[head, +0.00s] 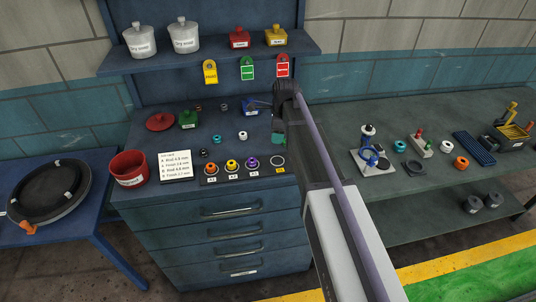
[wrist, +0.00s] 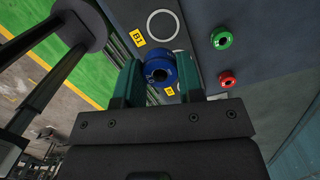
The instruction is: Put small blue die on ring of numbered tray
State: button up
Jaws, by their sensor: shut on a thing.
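In the wrist view, my gripper (wrist: 160,76) is shut on the small blue die (wrist: 158,66), a round collar-like piece with white marks on its rim. The die is held between the two green fingers, above the dark numbered tray. An empty white ring (wrist: 163,24) beside a yellow B1 label shows ahead of the die. A second ring with a yellow label (wrist: 170,91) lies partly hidden behind the die and a finger. In the head view, the numbered tray (head: 205,181) bears orange, yellow and purple dies and one empty ring; my arm hides its right part.
In the head view, a written card (head: 174,166) and a red bin (head: 129,168) stand left of the tray. Several small dies lie behind it.

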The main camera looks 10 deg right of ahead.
aim_at(277, 160)
jog(key=f+b, duration=1)
jog(key=shift+d+f, duration=0.25)
jog(key=shift+f, duration=0.15)
jog(key=shift+r, duration=0.25)
jog(key=shift+c, duration=0.4)
jog(key=shift+f, duration=0.2)
jog(key=o, duration=1)
jog(key=shift+o, duration=0.2)
notch_tip(277, 160, up, 13)
jog(key=d+p, duration=0.1)
jog(key=p, duration=1.2)
jog(key=s+a+n+h, duration=0.1)
jog(key=s+n, duration=1.9)
jog(key=s, duration=0.4)
jog(key=shift+f+n+b, duration=0.4)
jog(key=shift+b, duration=0.05)
